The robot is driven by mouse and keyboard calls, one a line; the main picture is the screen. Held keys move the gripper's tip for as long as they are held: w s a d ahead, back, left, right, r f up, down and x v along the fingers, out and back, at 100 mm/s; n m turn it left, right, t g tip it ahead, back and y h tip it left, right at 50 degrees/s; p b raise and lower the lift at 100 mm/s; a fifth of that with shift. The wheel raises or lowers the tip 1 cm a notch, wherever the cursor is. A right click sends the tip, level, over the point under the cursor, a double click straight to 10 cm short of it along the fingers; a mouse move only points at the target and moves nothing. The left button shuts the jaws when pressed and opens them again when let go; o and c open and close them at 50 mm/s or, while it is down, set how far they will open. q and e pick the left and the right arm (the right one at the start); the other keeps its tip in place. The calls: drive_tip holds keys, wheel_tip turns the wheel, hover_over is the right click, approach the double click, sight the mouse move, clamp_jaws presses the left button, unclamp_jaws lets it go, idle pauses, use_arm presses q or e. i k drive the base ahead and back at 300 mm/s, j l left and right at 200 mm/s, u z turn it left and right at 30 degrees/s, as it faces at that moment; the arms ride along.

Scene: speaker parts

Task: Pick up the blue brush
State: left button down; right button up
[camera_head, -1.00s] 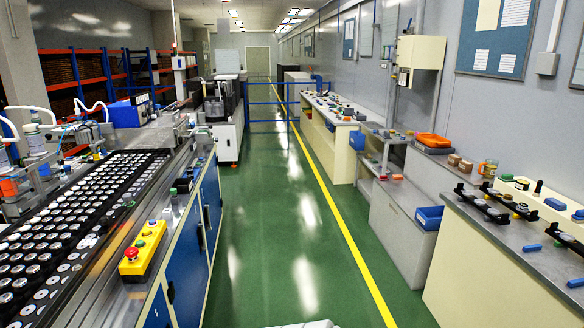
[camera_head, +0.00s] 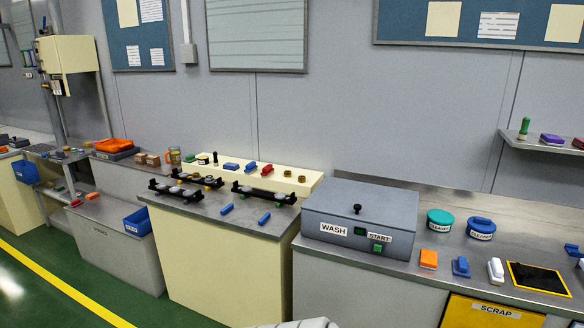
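A small blue brush-like block with a raised handle (camera_head: 461,267) lies on the grey counter to the right of the wash box. It sits between an orange block (camera_head: 428,260) and a white brush-like piece (camera_head: 496,270). Another blue piece (camera_head: 572,249) shows at the far right edge, too small to tell what it is. Neither of my grippers is in view.
The grey wash box (camera_head: 365,215) stands on the counter. Teal (camera_head: 439,219) and blue (camera_head: 481,228) cleaner tubs sit behind the blocks. A yellow-rimmed black scrap opening (camera_head: 538,278) lies right. Green floor (camera_head: 40,280) is clear at left.

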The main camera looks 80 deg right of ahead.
sight(251, 168)
drive_tip(key=z, duration=3.05)
drive_tip(key=i+j+z, duration=0.2)
drive_tip(key=j+z, duration=0.2)
drive_tip(key=j, duration=0.15)
drive_tip(key=i+j+z, duration=0.1)
drive_tip(key=j+z, duration=0.35)
drive_tip(key=j, duration=0.15)
drive_tip(key=j+z, duration=0.4)
drive_tip(key=j, duration=0.25)
